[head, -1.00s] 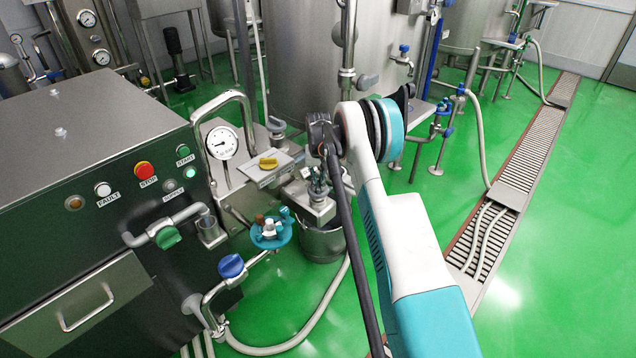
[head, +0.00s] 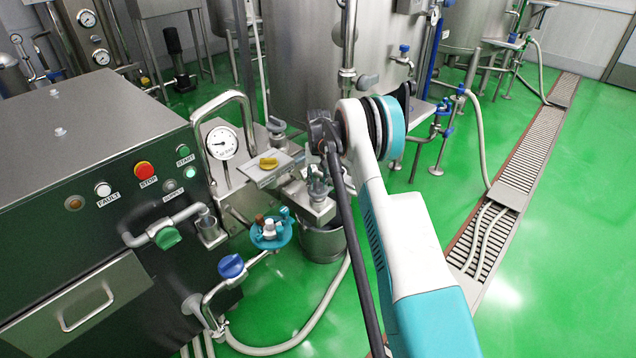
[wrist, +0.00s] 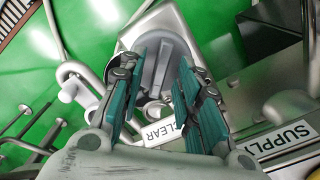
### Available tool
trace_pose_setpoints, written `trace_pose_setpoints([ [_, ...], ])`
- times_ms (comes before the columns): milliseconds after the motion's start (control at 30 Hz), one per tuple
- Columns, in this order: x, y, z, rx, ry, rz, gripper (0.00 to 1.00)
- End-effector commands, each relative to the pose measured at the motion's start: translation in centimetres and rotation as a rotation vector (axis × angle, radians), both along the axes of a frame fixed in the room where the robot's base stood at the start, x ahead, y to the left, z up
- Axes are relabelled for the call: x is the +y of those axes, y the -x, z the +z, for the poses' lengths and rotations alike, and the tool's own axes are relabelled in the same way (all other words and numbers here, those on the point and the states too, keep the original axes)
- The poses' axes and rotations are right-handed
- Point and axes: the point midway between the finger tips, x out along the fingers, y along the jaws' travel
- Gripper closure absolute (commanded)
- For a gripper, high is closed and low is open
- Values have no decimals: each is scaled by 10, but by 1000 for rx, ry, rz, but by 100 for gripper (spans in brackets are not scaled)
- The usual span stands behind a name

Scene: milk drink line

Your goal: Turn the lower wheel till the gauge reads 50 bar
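The pressure gauge (head: 222,143) is a round white dial on the machine's right side; its reading is too small to tell. A teal wheel (head: 268,235) with a brown knob sits below it, and a blue knob (head: 231,266) is lower still. I cannot tell which is called the lower wheel. My gripper (head: 318,186) is to the right of the teal wheel, over a metal block. In the wrist view its teal-padded fingers (wrist: 160,95) are apart, one on each side of a grey ridged knob (wrist: 165,62). Contact cannot be told.
A yellow knob (head: 268,163) sits on a labelled plate beside my gripper. A bent metal pipe (head: 240,97) arches behind the gauge. A green-handled valve (head: 168,237) and a steel bucket (head: 322,246) are close.

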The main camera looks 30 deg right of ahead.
Motion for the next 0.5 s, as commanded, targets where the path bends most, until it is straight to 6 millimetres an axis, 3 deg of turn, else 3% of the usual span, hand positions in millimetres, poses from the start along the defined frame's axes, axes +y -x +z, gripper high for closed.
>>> trace_pose_setpoints([
  [500,0,0,94,0,0,0,69],
])
